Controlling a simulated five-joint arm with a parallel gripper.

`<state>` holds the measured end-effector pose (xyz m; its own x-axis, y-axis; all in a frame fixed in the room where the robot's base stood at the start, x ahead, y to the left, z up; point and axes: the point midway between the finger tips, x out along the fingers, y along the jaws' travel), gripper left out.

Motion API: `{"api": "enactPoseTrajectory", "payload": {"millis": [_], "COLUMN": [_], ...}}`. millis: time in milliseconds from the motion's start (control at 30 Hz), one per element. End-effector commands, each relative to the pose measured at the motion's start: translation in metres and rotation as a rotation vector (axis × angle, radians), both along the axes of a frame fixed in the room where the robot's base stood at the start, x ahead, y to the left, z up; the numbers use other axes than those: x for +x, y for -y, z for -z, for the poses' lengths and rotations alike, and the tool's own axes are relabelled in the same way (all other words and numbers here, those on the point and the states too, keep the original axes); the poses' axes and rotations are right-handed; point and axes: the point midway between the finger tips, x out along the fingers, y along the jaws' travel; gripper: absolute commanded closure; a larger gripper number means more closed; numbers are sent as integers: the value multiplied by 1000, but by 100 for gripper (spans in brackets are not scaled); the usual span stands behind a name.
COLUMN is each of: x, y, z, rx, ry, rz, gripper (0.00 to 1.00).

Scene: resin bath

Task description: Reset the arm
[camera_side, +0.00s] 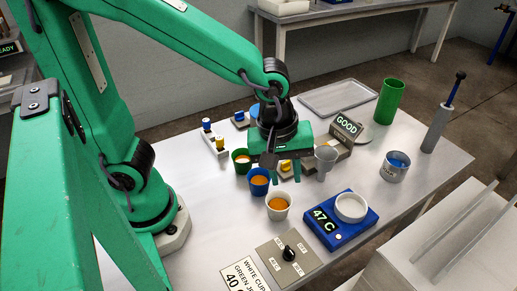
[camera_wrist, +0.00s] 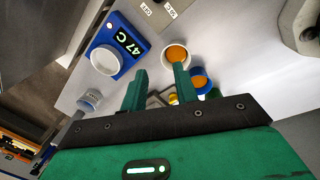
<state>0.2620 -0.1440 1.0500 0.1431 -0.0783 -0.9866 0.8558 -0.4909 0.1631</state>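My gripper (camera_side: 284,172) is green and hangs over the middle of the metal table. Its two fingers also show in the wrist view (camera_wrist: 158,78), apart, with no object gripped between them. A white cup (camera_side: 278,214), a blue cup (camera_side: 259,188) and a green cup (camera_side: 240,167) stand near it, each with orange contents. The white cup also shows beyond the fingertips in the wrist view (camera_wrist: 165,66). A grey cup (camera_side: 326,163) stands just right of the gripper. Small yellow parts behind the fingers are partly hidden.
A blue heater (camera_side: 346,238) reading 47 C carries a white dish (camera_side: 351,207). A dial panel (camera_side: 279,253) lies in front. At right are a green cylinder (camera_side: 389,101), a metal can (camera_side: 395,170) and a grey cylinder (camera_side: 435,130).

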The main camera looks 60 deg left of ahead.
Motion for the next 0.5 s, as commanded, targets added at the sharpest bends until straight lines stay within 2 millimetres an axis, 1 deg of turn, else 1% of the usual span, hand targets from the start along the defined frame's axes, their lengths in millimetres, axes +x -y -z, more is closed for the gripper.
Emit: {"api": "enactPoseTrajectory", "payload": {"millis": [33,100,500], "x": [1,2,-5], "y": [-8,-19,-76], "z": [-7,-14,-51], "rx": [1,8,107], "ry": [22,50,206], "rz": [37,102,470], "gripper": [70,70,70]}}
